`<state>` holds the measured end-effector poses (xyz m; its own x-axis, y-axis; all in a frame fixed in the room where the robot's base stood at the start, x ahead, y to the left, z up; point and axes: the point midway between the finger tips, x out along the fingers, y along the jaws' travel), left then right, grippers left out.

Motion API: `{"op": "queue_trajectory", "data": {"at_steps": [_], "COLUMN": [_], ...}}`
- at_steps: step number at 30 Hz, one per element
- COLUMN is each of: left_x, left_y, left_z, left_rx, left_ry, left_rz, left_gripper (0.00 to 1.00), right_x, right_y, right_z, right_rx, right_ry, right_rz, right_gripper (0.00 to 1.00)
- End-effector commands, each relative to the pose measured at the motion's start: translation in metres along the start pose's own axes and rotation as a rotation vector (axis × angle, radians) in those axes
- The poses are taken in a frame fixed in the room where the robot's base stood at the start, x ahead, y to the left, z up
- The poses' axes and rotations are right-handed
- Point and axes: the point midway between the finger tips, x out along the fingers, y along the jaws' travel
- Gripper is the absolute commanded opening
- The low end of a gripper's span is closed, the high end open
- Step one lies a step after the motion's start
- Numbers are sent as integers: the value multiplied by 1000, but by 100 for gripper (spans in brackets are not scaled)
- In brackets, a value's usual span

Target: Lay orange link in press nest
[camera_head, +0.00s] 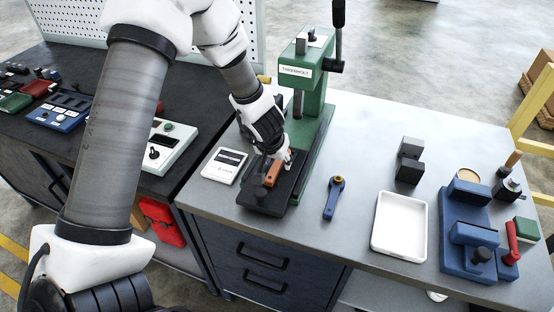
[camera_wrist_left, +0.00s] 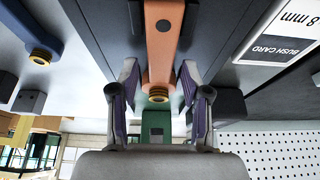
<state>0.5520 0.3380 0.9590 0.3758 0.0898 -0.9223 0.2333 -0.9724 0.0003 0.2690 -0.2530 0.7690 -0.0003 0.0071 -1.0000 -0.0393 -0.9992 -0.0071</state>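The orange link (camera_head: 273,172) lies along the black press nest (camera_head: 296,187) at the foot of the green press (camera_head: 312,100). In the left wrist view the orange link (camera_wrist_left: 160,55) runs up the middle, with a brass bush (camera_wrist_left: 158,95) at its near end and a dark round spot farther along. My left gripper (camera_head: 284,157) is over the link's far end. Its fingers (camera_wrist_left: 158,78) stand apart on either side of the link, with slight gaps showing. How fully the link is seated cannot be told. My right gripper is not in view.
A bush card (camera_head: 225,165) lies left of the nest. A blue link (camera_head: 333,197) with a brass ring lies right of it. Beyond are a white tray (camera_head: 400,226), a dark grey block (camera_head: 410,162) and a blue fixture (camera_head: 465,210). Bench between press and tray is mostly clear.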

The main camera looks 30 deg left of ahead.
Motion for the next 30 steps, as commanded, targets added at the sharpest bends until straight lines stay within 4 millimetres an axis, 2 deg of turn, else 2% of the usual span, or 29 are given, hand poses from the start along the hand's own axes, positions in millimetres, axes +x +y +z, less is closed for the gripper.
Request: {"op": "queue_trajectory", "data": {"at_steps": [8, 11, 14, 24, 30], "left_x": [0, -6, -22, -100, -119], "left_y": [0, 0, 0, 0, 0], "left_z": [1, 1, 0, 0, 0], "left_rx": [0, -1, -2, -2, 1], "left_ry": [-2, -1, 2, 3, 1], "left_rz": [0, 0, 1, 1, 0], "left_gripper": [54, 54, 54, 54, 54], "right_x": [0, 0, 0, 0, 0], "right_y": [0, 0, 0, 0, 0], "right_z": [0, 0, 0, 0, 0], "right_rx": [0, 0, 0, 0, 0], "right_ry": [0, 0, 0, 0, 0], "right_rz": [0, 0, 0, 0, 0], "right_gripper": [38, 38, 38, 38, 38]}}
